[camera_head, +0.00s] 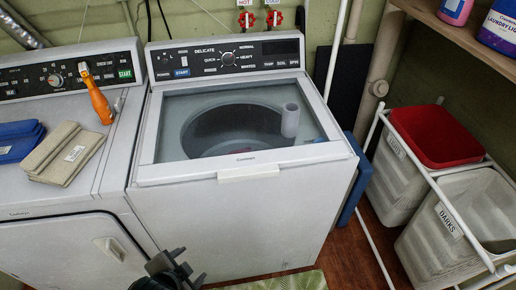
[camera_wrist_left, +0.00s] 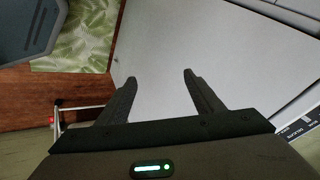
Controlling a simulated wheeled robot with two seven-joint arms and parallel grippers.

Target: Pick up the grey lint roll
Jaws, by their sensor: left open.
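A grey cylinder (camera_head: 290,120), which looks like the lint roll, stands upright on the right part of the washer's (camera_head: 240,225) glass lid. It does not show in the left wrist view. My left gripper (camera_head: 188,267) is low in front of the machines, at the bottom edge of the head view, well below and to the left of the roll. In the left wrist view its two fingers (camera_wrist_left: 160,78) are spread with nothing between them, and the white washer body is beyond them. My right gripper is not in view.
An orange spray bottle (camera_head: 98,98), folded beige cloths (camera_head: 62,152) and blue cloths (camera_head: 18,140) are on the left machine. A green patterned mat (camera_head: 290,281) lies on the floor.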

